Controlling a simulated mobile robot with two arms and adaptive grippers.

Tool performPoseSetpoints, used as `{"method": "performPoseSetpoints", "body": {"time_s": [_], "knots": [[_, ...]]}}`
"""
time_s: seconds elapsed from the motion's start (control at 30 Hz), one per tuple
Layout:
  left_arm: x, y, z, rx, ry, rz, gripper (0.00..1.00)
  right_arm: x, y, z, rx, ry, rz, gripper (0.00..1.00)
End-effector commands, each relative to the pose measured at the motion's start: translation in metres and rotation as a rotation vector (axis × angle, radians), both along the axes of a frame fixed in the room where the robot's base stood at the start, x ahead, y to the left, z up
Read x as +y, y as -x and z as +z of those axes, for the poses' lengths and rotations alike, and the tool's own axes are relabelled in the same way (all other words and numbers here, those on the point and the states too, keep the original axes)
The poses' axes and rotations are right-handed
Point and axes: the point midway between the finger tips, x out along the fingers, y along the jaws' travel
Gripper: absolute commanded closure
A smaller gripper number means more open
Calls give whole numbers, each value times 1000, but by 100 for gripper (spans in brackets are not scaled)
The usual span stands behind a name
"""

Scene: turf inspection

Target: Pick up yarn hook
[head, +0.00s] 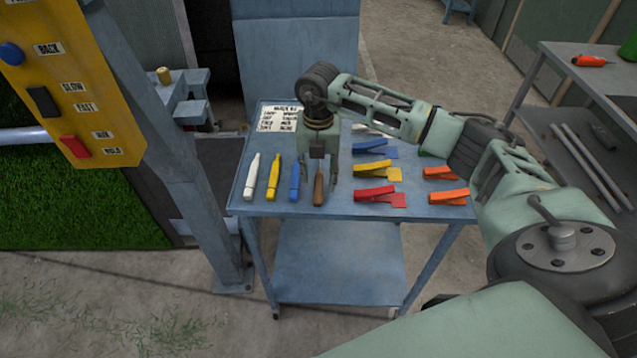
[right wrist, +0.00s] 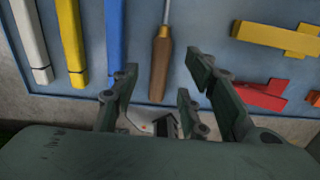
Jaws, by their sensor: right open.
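The yarn hook (head: 319,188) has a brown wooden handle and lies on the blue table, its handle toward the front edge. In the right wrist view its handle (right wrist: 160,68) and thin metal shank show between my finger tips. My right gripper (head: 330,186) is open above the table, with its fingers pointing down around the handle. Nothing is held, and I cannot tell how far above the handle the tips are. In the head view the gripper hides the upper part of the hook. My left gripper is not in view.
The blue table (head: 340,208) also holds a white marker (head: 250,178), a yellow marker (head: 272,178) and a blue marker (head: 295,182) left of the hook. Red clips (head: 375,194), yellow clips (head: 372,170) and orange clips (head: 449,196) lie right. A blue post (head: 205,170) stands left.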

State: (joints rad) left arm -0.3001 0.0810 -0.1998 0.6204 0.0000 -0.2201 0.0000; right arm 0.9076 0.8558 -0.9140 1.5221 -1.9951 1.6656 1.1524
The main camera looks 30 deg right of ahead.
Motion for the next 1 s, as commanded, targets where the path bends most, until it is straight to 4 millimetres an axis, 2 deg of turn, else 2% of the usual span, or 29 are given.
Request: {"method": "performPoseSetpoints", "body": {"time_s": [0.03,0.23,1.0], "knots": [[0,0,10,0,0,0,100,0,2,-5,6,0,-1,59],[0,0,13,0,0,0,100,1,1,-28,1,-1,0,59],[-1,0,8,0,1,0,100,0,1,-35,-1,-2,1,59]]}}
